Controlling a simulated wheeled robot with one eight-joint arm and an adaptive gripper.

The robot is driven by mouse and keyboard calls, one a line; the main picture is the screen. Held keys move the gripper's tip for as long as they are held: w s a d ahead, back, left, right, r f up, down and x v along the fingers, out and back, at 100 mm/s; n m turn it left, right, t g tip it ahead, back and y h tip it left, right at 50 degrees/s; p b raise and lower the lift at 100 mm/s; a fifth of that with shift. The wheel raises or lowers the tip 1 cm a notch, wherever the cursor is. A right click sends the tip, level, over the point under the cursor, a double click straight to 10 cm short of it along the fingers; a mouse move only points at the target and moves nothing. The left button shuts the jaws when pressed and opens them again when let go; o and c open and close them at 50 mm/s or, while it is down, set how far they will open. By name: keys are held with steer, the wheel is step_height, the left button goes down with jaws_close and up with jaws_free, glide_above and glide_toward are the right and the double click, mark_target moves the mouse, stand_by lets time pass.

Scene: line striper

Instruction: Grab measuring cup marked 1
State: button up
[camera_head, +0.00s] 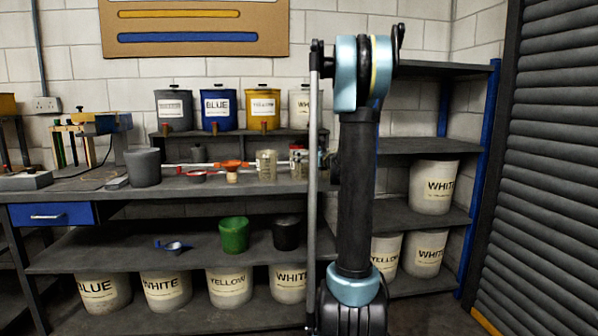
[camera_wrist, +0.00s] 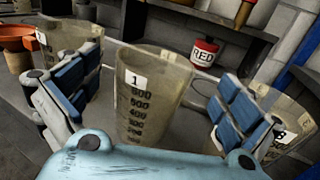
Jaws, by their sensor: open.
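The measuring cup marked 1 (camera_wrist: 150,100) is a tall, cloudy beige beaker with a black scale in hundreds. It stands upright on the grey bench in the middle of the wrist view. My gripper (camera_wrist: 160,88) is open, with its blue-padded fingers to the left and right of this cup. Both pads look apart from it, and nothing is held. In the head view my upright arm covers part of the bench, and I cannot make out the gripper or the number 1 there.
Similar beakers stand close by, one behind the left finger (camera_wrist: 72,42) and one behind the right finger (camera_wrist: 285,120). An orange funnel-like item (camera_wrist: 15,42) is at far left. A tin labelled RED (camera_wrist: 205,55) stands behind. Another beaker (camera_head: 266,165) shows on the bench.

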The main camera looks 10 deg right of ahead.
steer(key=shift+a+x, duration=0.1)
steer(key=shift+x, duration=1.25)
steer(key=shift+a+x, duration=0.15)
steer(key=shift+x, duration=1.2)
steer(key=shift+s+f, duration=0.15)
steer(key=c, duration=1.2)
